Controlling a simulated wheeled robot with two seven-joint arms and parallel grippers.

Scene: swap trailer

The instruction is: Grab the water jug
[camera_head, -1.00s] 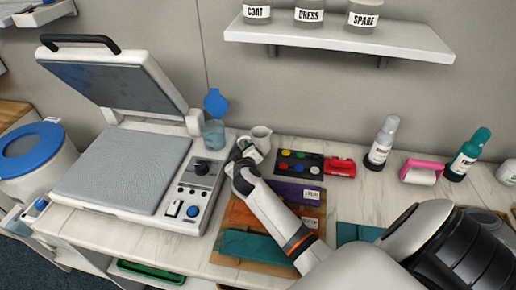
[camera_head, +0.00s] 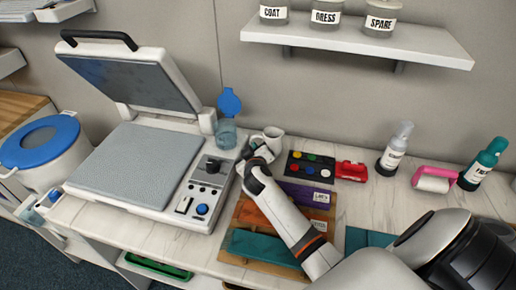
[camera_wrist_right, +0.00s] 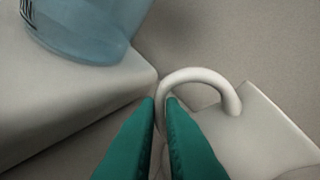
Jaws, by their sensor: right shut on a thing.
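The water jug (camera_head: 272,137) is a small white jug with a loop handle, standing at the back of the counter, right of the heat press. My right gripper (camera_head: 251,153) is at its near left side, partly hiding it. In the right wrist view, the teal fingertips (camera_wrist_right: 161,103) are closed around one side of the jug's curved white handle (camera_wrist_right: 195,76). The jug's body (camera_wrist_right: 262,125) fills the lower right there. I cannot tell whether the jug is off the counter. My left gripper is not in view.
A blue translucent container (camera_head: 226,134) with a raised blue lid stands close left of the jug, beside the heat press (camera_head: 140,165). A paint palette (camera_head: 311,166) lies to the right. Colored items on a wooden tray (camera_head: 243,212) lie under my right arm.

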